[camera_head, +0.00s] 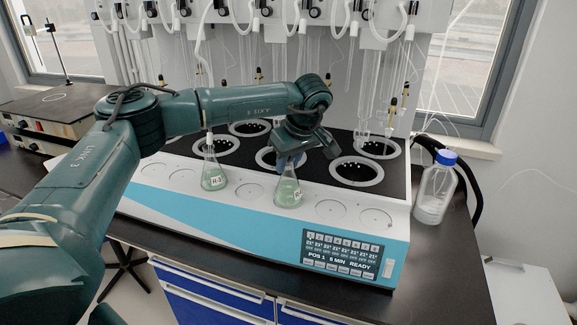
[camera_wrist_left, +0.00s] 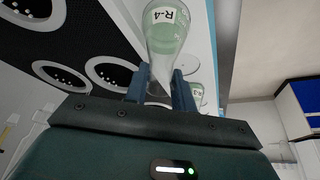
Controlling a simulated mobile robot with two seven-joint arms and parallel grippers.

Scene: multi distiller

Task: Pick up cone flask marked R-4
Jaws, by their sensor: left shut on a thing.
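The cone flask marked R-4 (camera_wrist_left: 166,30) holds pale green liquid, and its label shows clearly in the left wrist view. In the head view this flask (camera_head: 288,192) is upright at the front white ledge of the distiller, its label partly cut off from sight. My left gripper (camera_head: 290,162) reaches down from above and is shut on the flask's neck. In the left wrist view the blue fingers (camera_wrist_left: 160,90) stand on both sides of the neck. I cannot tell whether the flask's base touches the ledge. My right gripper is not in view.
A similar flask marked R-3 (camera_head: 214,176) stands close to the left. Round heating wells (camera_head: 357,171) and glass tubes lie behind. A control panel (camera_head: 342,254) is on the distiller's front. A blue-capped bottle (camera_head: 436,188) stands to the right. Empty ledge spots (camera_head: 331,210) lie right of R-4.

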